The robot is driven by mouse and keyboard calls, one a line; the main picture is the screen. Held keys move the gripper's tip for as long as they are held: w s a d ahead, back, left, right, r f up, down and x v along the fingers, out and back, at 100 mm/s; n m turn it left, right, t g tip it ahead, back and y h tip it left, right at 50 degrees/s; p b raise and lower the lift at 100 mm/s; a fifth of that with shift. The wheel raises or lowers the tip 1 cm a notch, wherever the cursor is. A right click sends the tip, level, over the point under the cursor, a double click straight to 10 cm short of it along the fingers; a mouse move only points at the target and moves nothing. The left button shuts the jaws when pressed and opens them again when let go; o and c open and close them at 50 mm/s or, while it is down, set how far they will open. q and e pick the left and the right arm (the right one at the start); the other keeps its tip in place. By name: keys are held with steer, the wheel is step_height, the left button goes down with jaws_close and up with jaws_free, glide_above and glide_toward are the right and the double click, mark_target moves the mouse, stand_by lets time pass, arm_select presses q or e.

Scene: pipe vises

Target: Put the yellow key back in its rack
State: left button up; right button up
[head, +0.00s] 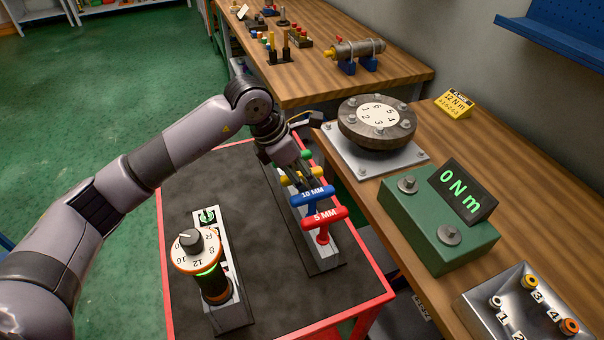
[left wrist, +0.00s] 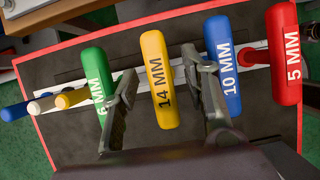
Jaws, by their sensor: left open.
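The yellow key, marked 14 MM (left wrist: 158,80), shows its T-handle between the green key (left wrist: 96,80) and the blue key (left wrist: 222,68). In the head view, the yellow key (head: 288,178) is mostly hidden behind my gripper. Its handle lines up with the others along the grey rack (head: 321,262); its stem is hidden, so I cannot tell how deep it sits. The red 5 MM key (head: 324,217) stands at the near end. My left gripper (head: 302,182) is open, its fingers (left wrist: 160,64) on either side of the yellow handle with visible gaps. My right gripper is not in view.
The rack stands on a black-topped, red-edged cart (head: 250,290). A torque tool with a dial (head: 198,250) stands in a holder to the left. On the wooden bench at right are a bolted flange (head: 376,122) and a green box reading 0 Nm (head: 440,225).

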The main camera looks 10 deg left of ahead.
arm_select(q)
steer(key=v, duration=1.1)
steer(key=shift+a+r, duration=0.2)
steer(key=shift+r, duration=0.1)
steer(key=shift+s, duration=0.1)
